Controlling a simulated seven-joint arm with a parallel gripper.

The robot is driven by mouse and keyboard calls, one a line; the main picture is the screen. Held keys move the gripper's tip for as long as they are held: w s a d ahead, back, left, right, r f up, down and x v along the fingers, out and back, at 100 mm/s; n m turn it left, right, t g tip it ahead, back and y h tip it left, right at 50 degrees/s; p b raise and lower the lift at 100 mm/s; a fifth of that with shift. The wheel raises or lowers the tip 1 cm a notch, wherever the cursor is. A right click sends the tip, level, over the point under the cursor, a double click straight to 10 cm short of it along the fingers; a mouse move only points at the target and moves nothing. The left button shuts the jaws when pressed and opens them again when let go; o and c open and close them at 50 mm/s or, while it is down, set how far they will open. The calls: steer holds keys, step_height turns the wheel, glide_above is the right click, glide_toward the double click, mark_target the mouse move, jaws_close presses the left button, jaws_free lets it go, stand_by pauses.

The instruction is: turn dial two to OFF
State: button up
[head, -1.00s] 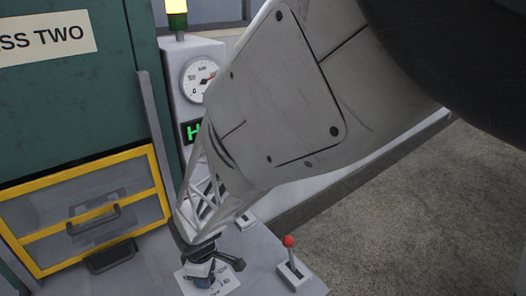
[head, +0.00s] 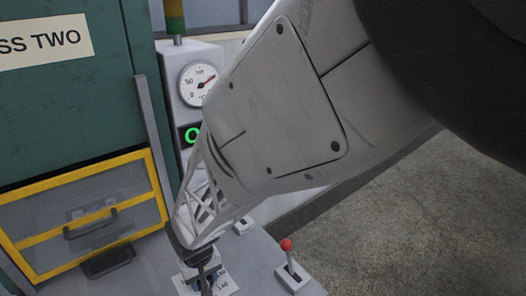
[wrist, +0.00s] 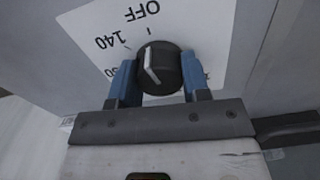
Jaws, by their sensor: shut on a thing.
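A round black dial (wrist: 160,68) with a white pointer stands on a white label plate (wrist: 90,25) in the wrist view. The plate reads OFF and 140, seen upside down, with tick marks; the other figures are partly hidden. The pointer aims up and slightly left, near the OFF side of 140; its exact alignment with the OFF tick is unclear. My gripper (wrist: 160,82) is shut on the dial, one blue finger on each side. In the head view my gripper (head: 206,281) is low over the plate (head: 224,284), and hides most of the dial. No dial number is readable.
A red-knobbed lever (head: 288,250) stands right of my gripper on the grey bench. A gauge (head: 198,82) and a green-lit display (head: 191,135) are on the panel behind.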

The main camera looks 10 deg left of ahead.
steer(key=shift+m, duration=1)
steer(key=o, duration=0.9)
steer(key=shift+o, duration=0.2)
steer(key=shift+r, duration=0.1)
steer(key=shift+r, duration=3.85)
